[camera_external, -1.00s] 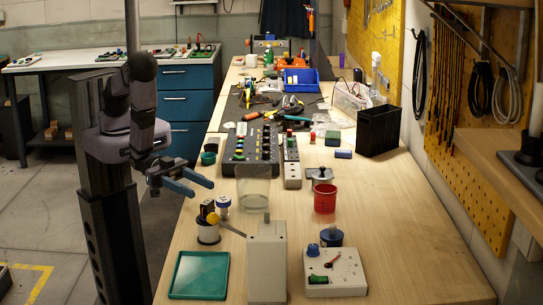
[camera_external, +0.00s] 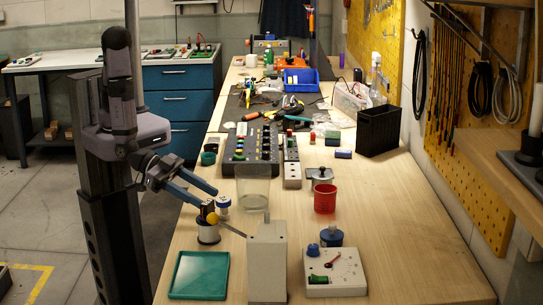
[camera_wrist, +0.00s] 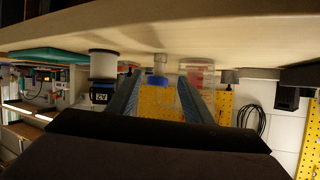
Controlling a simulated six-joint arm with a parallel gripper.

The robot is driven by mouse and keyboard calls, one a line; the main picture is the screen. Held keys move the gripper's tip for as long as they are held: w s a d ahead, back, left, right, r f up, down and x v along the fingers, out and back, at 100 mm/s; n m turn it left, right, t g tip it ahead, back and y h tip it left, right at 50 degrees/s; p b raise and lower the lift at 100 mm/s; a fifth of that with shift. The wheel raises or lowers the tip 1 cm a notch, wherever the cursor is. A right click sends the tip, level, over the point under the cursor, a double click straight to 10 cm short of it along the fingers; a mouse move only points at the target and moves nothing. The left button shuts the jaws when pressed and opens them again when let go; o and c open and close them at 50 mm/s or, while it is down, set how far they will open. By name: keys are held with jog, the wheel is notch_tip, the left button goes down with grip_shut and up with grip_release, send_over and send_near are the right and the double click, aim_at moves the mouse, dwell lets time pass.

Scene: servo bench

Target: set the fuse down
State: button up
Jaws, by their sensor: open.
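My gripper (camera_external: 209,197) is open, with nothing between its blue fingers. It is at the table's left side, just above and behind a white cylinder (camera_external: 208,234). A small black block (camera_external: 207,207) sits on that cylinder. In the wrist view, which is upside down, my gripper (camera_wrist: 158,82) has its fingers apart. There the black block (camera_wrist: 102,93), with a pale label, is just left of the left finger.
A beige box (camera_external: 267,262) has a lever with a yellow knob reaching toward the white cylinder. A clear cup (camera_external: 252,190), red cup (camera_external: 325,199) and blue-topped jar (camera_external: 223,204) stand nearby. A green tray (camera_external: 200,275) lies at front left; bare tabletop is at right.

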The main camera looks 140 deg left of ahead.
aim_at(227, 199)
jog(key=shift+p+x, duration=0.75)
jog(key=shift+x, duration=0.8)
jog(key=shift+p+x, duration=0.8)
jog(key=shift+x, duration=1.3)
jog(key=shift+w+r, duration=0.1)
jog(key=c, duration=1)
jog(key=shift+r, duration=0.15)
jog(key=shift+r+b, duration=0.65)
jog(key=shift+r, duration=0.7)
jog(key=shift+s+d+r, duration=0.2)
jog(key=shift+s, duration=0.05)
jog(key=shift+s+d+r+b, duration=0.1)
jog(key=shift+s+d, duration=1.1)
jog(key=shift+s, duration=1.45)
jog(key=shift+s+d+b, duration=0.15)
jog(key=shift+s+d, duration=1.05)
jog(key=shift+s, duration=1.45)
jog(key=shift+s+d+b, duration=0.1)
jog(key=shift+s+d, duration=1.1)
jog(key=shift+s, duration=1.45)
